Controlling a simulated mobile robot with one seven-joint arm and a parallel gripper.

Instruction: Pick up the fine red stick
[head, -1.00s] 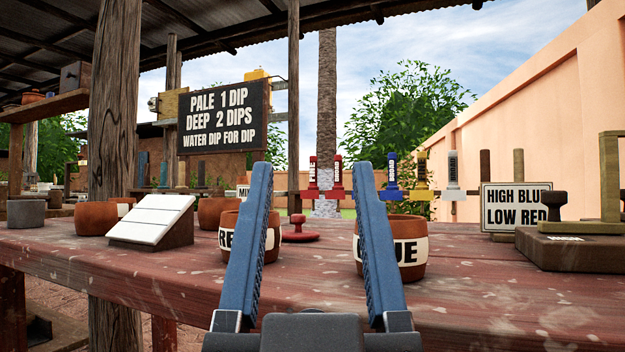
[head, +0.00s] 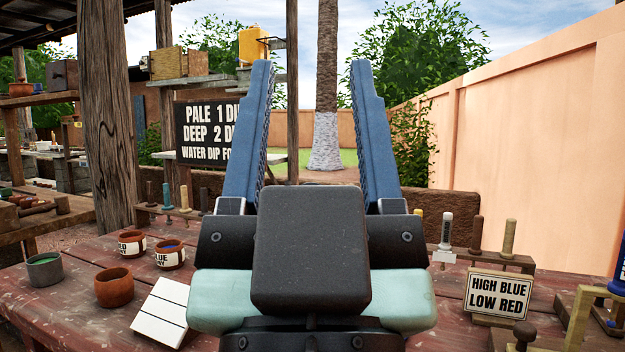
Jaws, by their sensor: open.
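My gripper (head: 310,72) is open and empty, its two blue fingers pointing up and forward in the middle of the head view, well above the table. The fine red stick cannot be seen; my gripper and wrist cover the middle of the stick rack. The rack's right end (head: 515,262) shows to the right of my wrist, with a white stick (head: 446,232), a dark brown stick (head: 476,234) and a tan stick (head: 508,238). A sliver of a yellow stick (head: 418,214) shows beside my wrist.
A "HIGH BLUE LOW RED" sign (head: 497,293) stands at right.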

